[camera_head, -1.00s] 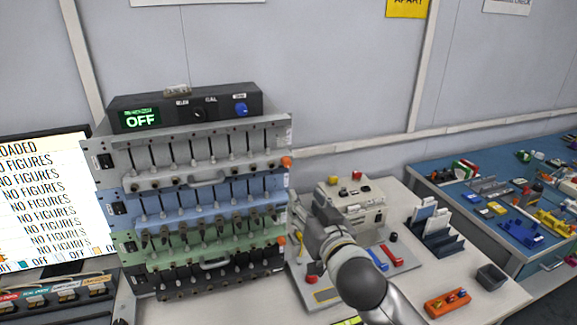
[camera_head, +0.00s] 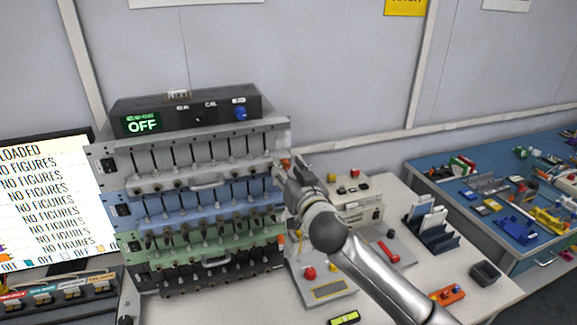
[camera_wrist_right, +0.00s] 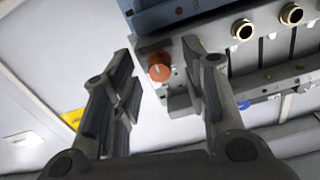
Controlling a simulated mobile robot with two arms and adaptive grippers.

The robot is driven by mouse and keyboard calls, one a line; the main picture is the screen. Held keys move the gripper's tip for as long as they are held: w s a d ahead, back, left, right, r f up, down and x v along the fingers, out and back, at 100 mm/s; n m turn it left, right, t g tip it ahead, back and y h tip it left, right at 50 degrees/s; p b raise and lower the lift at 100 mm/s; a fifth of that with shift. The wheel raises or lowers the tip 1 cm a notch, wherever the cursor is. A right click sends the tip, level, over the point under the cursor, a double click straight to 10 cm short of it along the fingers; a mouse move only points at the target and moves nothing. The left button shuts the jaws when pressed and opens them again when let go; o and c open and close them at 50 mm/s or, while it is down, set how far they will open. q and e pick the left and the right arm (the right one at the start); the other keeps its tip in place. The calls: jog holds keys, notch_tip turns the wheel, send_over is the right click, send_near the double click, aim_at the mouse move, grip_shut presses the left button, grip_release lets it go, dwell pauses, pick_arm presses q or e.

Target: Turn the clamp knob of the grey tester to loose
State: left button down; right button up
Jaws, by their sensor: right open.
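The grey tester (camera_head: 125,160) is the top unit of a stack, above blue, green and black ones. Its orange clamp knob (camera_head: 285,162) is at the right end of its front, partly hidden by my right gripper (camera_head: 283,173). In the right wrist view the orange knob (camera_wrist_right: 159,68) shows on the grey panel, between my right gripper's two fingers (camera_wrist_right: 156,58) as seen from there. The fingers are open, with visible space on both sides of the knob. I cannot tell how the knob is turned. My left gripper is not in view.
A black box (camera_head: 185,112) reading OFF sits on the stack. To the right are a cream device (camera_head: 345,195), a dark rack (camera_head: 433,235), a small dark bin (camera_head: 485,273) and an orange holder (camera_head: 446,297). A monitor (camera_head: 45,200) stands at left.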

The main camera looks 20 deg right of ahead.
jog(key=shift+w, duration=0.2)
grip_shut()
